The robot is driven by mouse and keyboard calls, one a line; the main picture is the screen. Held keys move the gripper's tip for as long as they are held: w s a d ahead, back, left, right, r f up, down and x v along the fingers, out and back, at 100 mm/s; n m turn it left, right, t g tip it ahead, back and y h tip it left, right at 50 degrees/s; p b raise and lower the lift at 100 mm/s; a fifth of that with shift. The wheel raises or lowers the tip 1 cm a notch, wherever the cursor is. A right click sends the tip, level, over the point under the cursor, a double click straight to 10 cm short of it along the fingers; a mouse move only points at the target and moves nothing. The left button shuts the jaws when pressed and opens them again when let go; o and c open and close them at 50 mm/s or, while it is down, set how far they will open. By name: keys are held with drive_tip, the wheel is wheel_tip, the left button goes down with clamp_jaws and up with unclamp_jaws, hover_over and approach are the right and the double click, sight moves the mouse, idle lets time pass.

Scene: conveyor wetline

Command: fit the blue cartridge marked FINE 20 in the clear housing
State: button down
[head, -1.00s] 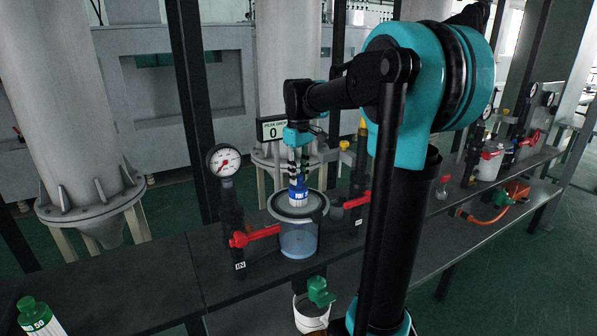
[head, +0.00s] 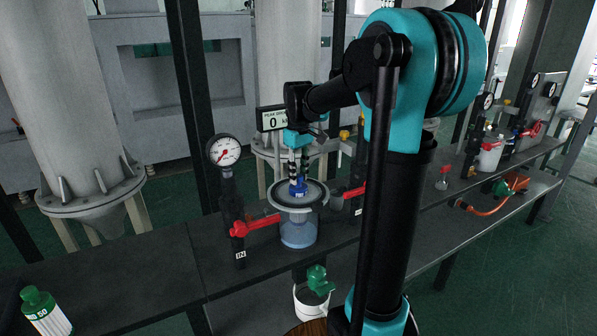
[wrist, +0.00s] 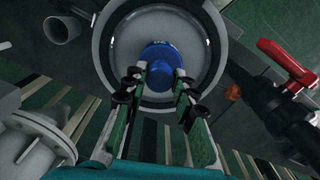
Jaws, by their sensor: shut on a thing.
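The blue cartridge (head: 298,190) stands upright in the mouth of the clear housing (head: 298,231), with its blue top and a bit of its label above the rim. My gripper (head: 298,176) is above the housing, pointing down, shut on the cartridge's top. In the wrist view my gripper (wrist: 160,72) has its fingers on either side of the blue top. The cartridge's lower end is hidden, so I cannot tell whether it is seated.
A gauge (head: 224,150) on a black post and a red valve handle (head: 255,225) stand left of the housing. Another red handle (head: 355,192) is on its right. A green-capped bottle (head: 45,312) is at the front left.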

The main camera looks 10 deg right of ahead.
sight(298, 186)
drive_tip(key=shift+f, duration=3.25)
drive_tip(key=c, duration=1.1)
unclamp_jaws()
drive_tip(key=shift+c, duration=0.2)
wheel_tip(298, 186, up, 12)
drive_tip(key=shift+r, duration=0.1)
